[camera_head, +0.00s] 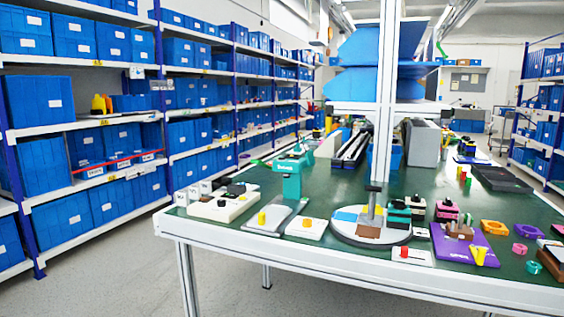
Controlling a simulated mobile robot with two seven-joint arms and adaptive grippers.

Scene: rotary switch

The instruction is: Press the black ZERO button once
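I cannot make out any lettering that reads ZERO, so I cannot tell which part is the black ZERO button. Small dark parts sit on a white box (213,208) at the table's left front corner. Black parts also show on the teal and pink blocks at the right of the round grey disc (362,236). A white plate with a yellow knob (307,224) and a white plate with a red knob (404,251) lie near the front edge. Neither of my grippers is in view.
A teal device (291,181) stands upright on the green table (337,193). A purple plate (486,250), a yellow part (478,256) and several small coloured parts crowd the right front. A grey post (384,110) rises mid-table. Blue-bin shelves (85,180) line the left.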

